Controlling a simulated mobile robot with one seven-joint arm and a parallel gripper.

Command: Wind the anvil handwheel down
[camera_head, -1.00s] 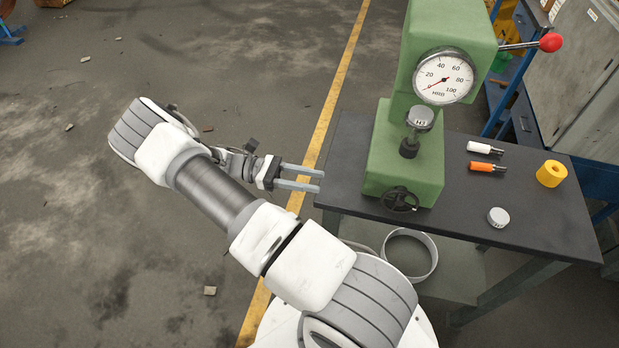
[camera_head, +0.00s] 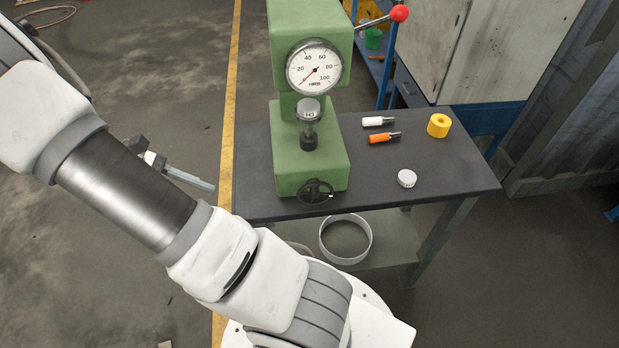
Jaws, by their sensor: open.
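The black anvil handwheel (camera_head: 315,191) sits low on the front of the green hardness tester (camera_head: 283,165), which stands on the dark table. Above the base, a grey disc marked H3 (camera_head: 309,110) rests on the dark anvil post (camera_head: 309,141). The round dial gauge (camera_head: 314,67) is above it, its needle pointing to the lower left. My gripper (camera_head: 190,179) is left of the table, apart from the handwheel, with its fingers pointing right. It is open and empty; part of it is hidden behind my arm.
On the table (camera_head: 455,178) lie a white-handled tool (camera_head: 374,121), an orange-handled tool (camera_head: 380,138), a yellow ring (camera_head: 439,125) and a pale disc (camera_head: 407,178). A red-knobbed lever (camera_head: 399,13) sticks out right of the tester. A grey hoop (camera_head: 345,257) lies on the lower shelf.

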